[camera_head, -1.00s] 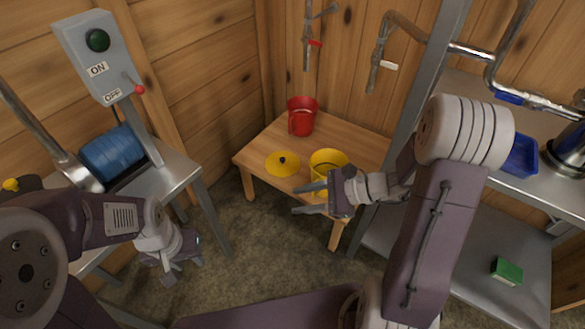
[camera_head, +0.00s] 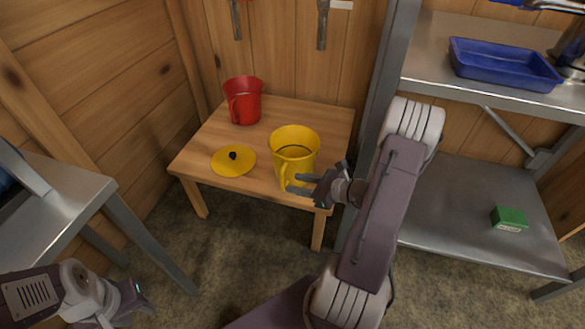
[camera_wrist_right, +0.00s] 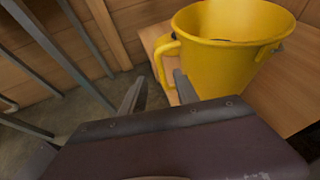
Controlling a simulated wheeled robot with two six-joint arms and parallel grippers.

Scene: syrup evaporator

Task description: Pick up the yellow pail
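The yellow pail (camera_head: 294,148) stands upright on the small wooden table, at its front right. Its handle (camera_head: 284,174) faces the front of the table. My right gripper (camera_head: 291,184) is open and empty at the front of the pail, close to the handle. In the right wrist view, the pail (camera_wrist_right: 215,55) fills the upper right. Its handle (camera_wrist_right: 162,62) shows just beyond the gap between the parted fingers (camera_wrist_right: 158,88); I cannot tell whether they touch. My left gripper (camera_head: 135,300) is low at the bottom left, away from the table, and its opening is unclear.
A yellow lid (camera_head: 233,161) with a black knob lies left of the pail on the table (camera_head: 205,135). A red pail (camera_head: 243,103) stands behind it. A metal shelf rack at right holds a blue tray (camera_head: 505,65) and a green box (camera_head: 509,218).

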